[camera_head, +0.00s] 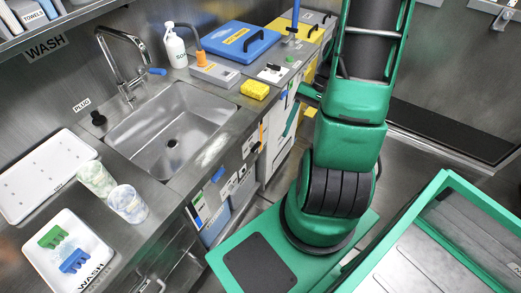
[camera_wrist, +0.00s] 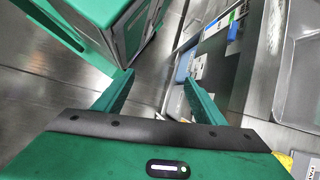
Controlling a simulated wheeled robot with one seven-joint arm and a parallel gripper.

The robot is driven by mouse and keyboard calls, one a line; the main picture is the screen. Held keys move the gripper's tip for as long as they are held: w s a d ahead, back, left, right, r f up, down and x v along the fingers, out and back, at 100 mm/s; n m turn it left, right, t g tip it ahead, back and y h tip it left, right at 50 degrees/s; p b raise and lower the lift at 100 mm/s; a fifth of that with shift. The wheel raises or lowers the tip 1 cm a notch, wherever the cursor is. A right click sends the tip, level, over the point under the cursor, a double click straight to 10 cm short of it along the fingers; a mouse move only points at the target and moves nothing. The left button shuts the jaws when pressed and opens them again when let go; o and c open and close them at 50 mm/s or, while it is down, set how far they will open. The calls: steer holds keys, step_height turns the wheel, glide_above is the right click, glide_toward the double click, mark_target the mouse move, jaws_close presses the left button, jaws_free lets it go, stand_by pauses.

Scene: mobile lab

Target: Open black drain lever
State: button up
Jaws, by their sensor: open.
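No lever can be clearly made out as the black drain lever. Under the counter front, a drain area (camera_head: 178,272) with pipe-like parts is partly visible at the bottom of the head view. The steel sink (camera_head: 160,128) is empty, with a dark drain hole (camera_head: 171,143) in its floor. A round black plug (camera_head: 98,118) sits on the counter beside it, below a PLUG label. My gripper (camera_wrist: 158,92) shows in the wrist view with its two green fingers spread and nothing between them. In the head view my arm mostly hides it.
Two clear cups (camera_head: 128,204) and white trays (camera_head: 40,172) stand left on the counter. Cabinet fronts lie below the counter. Grey floor (camera_wrist: 45,70) shows in the wrist view.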

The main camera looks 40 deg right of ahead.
step_height(320, 180, down, 11)
steer(key=m+t+y, duration=0.4)
steer(key=m+y, duration=0.1)
steer(key=m, duration=0.1)
steer(key=m+t+h, duration=0.4)
steer(key=m+t, duration=1)
glide_toward(258, 147)
steer(key=x, duration=0.8)
steer(key=shift+w+f, duration=0.1)
steer(key=shift+f, duration=0.05)
steer(key=c, duration=1.1)
